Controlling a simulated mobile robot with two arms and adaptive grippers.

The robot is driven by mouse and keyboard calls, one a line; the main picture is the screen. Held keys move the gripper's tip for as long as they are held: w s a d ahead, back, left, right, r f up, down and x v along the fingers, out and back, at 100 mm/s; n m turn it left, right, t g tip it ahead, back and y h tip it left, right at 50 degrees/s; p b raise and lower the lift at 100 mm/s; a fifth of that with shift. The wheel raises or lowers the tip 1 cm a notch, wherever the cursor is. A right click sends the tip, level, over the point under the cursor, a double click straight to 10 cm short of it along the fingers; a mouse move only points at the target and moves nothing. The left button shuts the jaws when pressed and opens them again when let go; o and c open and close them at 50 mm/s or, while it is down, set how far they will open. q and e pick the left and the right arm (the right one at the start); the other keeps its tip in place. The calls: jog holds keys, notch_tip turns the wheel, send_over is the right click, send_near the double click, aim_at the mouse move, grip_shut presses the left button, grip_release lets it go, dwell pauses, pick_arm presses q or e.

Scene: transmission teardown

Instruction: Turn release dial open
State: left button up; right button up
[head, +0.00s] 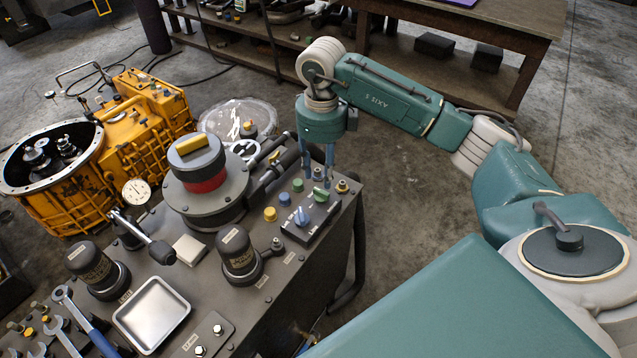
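A small dark control box (318,222) sits at the right end of the grey bench. On it are a blue pointer knob (301,216) and a green knob (320,195); I cannot read which is the release dial. My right gripper (319,177) points down just above and behind the green knob. Its two slim fingers are apart, with nothing seen between them. I cannot tell whether the tips touch anything. A large round unit (205,195) with a red band and a yellow bar (194,144) on top stands left of the box. My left gripper is not in view.
Dark cylinders (238,250) and a metal tray (152,314) stand on the bench, with wrenches (85,325) at front left. A yellow gearbox housing (75,200) is at left. A wooden workbench (470,30) stands behind, with open floor before it.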

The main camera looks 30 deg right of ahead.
aim_at(320, 192)
notch_tip(320, 192, down, 5)
jog(key=shift+r+p, duration=0.1)
jog(key=shift+p, duration=0.55)
notch_tip(320, 192, down, 2)
jog(key=shift+w+f, duration=0.1)
jog(key=shift+f, duration=0.1)
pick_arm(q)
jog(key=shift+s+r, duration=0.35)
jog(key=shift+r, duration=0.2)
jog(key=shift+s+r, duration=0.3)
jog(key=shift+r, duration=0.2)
pick_arm(e)
grip_shut()
